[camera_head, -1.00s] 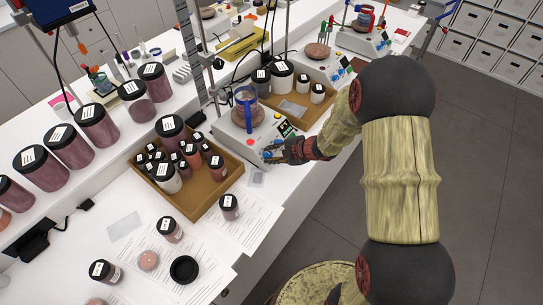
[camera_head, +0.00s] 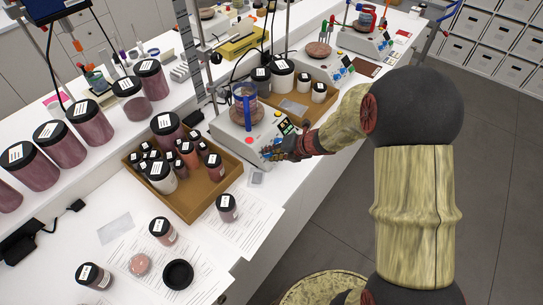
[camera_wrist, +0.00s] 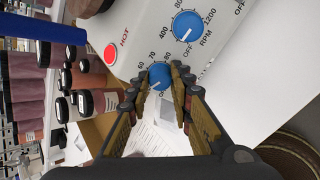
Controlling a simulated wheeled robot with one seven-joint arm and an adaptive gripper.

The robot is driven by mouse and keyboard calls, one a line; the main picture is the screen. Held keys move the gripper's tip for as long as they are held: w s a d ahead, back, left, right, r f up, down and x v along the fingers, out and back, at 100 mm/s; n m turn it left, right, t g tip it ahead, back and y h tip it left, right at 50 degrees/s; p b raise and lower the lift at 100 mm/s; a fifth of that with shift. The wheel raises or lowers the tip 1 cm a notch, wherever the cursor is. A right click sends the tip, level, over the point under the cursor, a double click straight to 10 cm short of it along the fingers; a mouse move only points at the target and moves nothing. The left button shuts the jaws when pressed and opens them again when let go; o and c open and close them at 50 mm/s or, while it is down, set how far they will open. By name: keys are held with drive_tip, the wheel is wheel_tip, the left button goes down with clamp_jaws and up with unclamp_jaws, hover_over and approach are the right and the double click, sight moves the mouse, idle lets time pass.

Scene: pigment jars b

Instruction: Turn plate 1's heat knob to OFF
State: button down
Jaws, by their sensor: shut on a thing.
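The nearest hot plate (camera_head: 243,133) stands on the white bench with a beaker on its top. Its front shows two blue knobs in the wrist view. The heat knob (camera_wrist: 158,76), beside the temperature numbers, lies between my fingertips. The RPM knob (camera_wrist: 188,26) is above it, clear of my gripper. My gripper (camera_wrist: 166,80) is shut on the heat knob. Part of the heat scale is hidden, so I cannot tell the setting. A red HOT light (camera_wrist: 110,54) is on the panel.
A cardboard tray of several jars (camera_head: 205,191) stands left of the plate. Another tray (camera_head: 322,107) stands behind it, and further hot plates (camera_head: 325,66) stand beyond. Loose jars and papers lie at the front. The floor right of the bench is clear.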

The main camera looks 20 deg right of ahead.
drive_tip(key=n+b, duration=0.4)
drive_tip(key=n, duration=0.2)
drive_tip(key=shift+f, duration=0.2)
drive_tip(key=n+b, duration=0.3)
drive_tip(key=shift+n, duration=0.3)
drive_tip(key=shift+n+b, duration=0.8)
drive_tip(key=shift+n, duration=0.3)
drive_tip(key=shift+r, duration=0.1)
drive_tip(key=c, duration=1.6)
unclamp_jaws()
drive_tip(key=shift+r, duration=0.1)
